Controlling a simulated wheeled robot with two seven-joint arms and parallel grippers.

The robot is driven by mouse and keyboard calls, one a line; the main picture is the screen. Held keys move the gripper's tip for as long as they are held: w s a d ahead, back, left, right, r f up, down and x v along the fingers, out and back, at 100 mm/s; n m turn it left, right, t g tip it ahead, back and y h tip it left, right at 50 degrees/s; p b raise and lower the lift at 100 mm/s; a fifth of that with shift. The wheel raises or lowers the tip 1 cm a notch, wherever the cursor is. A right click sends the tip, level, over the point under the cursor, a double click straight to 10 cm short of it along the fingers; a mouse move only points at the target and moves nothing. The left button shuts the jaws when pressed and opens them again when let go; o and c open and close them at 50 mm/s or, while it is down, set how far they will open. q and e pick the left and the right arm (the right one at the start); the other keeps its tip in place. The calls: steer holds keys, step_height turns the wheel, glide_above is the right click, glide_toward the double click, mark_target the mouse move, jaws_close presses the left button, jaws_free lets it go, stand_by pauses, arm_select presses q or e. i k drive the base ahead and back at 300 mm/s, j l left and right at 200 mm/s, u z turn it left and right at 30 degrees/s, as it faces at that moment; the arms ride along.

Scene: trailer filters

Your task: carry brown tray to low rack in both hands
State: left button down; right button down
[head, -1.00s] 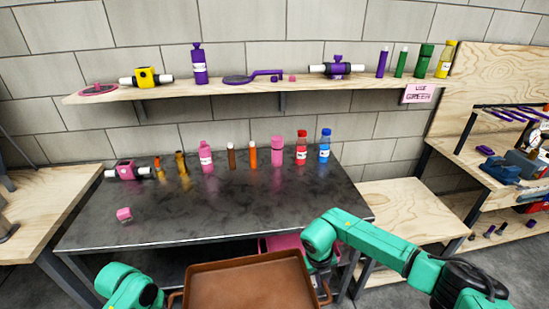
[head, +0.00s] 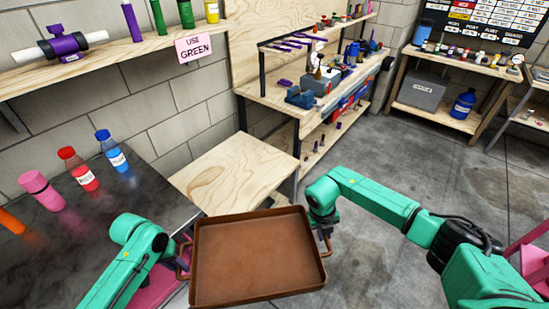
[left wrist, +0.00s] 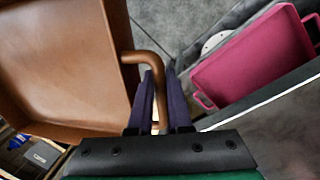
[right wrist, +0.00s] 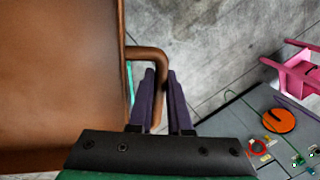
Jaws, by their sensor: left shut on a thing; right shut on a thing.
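The brown tray (head: 258,258) hangs level in front of me, empty, held between both grippers by its side handles. My left gripper (head: 182,262) is shut on the tray's left handle; the left wrist view shows the handle (left wrist: 150,62) between its fingers (left wrist: 160,100). My right gripper (head: 325,232) is shut on the right handle, which also shows in the right wrist view (right wrist: 150,58) between the fingers (right wrist: 160,100). A low wooden rack (head: 232,172) stands just beyond the tray, its top bare. I cannot tell for certain that it is the task's low rack.
A dark metal table (head: 130,195) with bottles is at the left. A wooden workbench (head: 290,100) with tools stands behind the low rack. A pink tray (left wrist: 250,60) lies below on the left. The grey floor (head: 400,150) at the right is open.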

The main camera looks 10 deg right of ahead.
mark_target(242, 174)
steer(key=i+l+z, duration=0.25)
steer(key=z, duration=0.2)
steer(key=i+l+z, duration=0.15)
steer(key=i+z, duration=0.6)
steer(key=z, duration=0.2)
steer(key=i+u, duration=0.25)
steer(key=u, duration=0.15)
steer(key=i+l+u, duration=0.15)
steer(key=u, duration=0.25)
steer(key=i+l+u, duration=0.2)
steer(key=u, duration=0.2)
steer(key=i+u, duration=0.25)
steer(key=u, duration=0.25)
steer(key=i+u, duration=0.3)
steer(key=u, duration=0.15)
steer(key=i+l+u, duration=0.1)
steer(key=i+u, duration=0.15)
steer(key=u, duration=0.25)
